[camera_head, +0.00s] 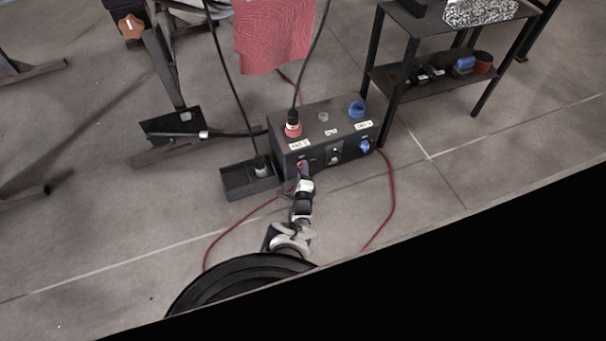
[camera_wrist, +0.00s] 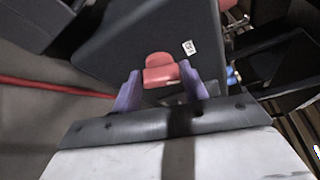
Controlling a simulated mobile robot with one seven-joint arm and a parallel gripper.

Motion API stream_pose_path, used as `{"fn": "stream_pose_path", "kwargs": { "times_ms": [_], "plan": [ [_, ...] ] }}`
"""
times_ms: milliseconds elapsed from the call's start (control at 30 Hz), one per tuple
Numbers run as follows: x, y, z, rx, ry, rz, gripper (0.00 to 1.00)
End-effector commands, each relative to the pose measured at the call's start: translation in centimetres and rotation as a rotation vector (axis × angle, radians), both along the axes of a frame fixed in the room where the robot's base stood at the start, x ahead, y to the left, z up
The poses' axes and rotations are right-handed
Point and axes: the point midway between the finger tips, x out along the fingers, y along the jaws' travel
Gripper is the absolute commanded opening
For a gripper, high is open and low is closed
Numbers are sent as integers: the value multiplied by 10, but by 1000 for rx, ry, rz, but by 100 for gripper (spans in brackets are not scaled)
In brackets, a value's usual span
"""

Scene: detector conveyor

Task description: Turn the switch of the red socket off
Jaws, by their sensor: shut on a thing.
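A dark socket box (camera_head: 345,120) stands on the floor in the head view. A red socket (camera_head: 292,130) with a black cable plugged in is on its top left. My arm reaches the left end of the box's front face, below that socket. In the head view my gripper (camera_head: 304,174) hides most of the switch.
A blue socket (camera_head: 357,107) and a blue switch (camera_head: 365,146) are on the right of the box. A black tray (camera_head: 237,185) lies left of it. A black shelf (camera_head: 412,80) stands to the right. Red cable (camera_head: 391,200) runs over the floor on both sides.

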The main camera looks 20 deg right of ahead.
Motion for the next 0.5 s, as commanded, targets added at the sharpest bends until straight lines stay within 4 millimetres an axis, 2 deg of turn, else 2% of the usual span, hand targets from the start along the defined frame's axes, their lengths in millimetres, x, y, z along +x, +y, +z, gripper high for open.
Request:
{"fn": "stream_pose_path", "kwargs": {
  "times_ms": [500],
  "plan": [
    [1,1,0,-59,-2,2,21]
  ]
}}
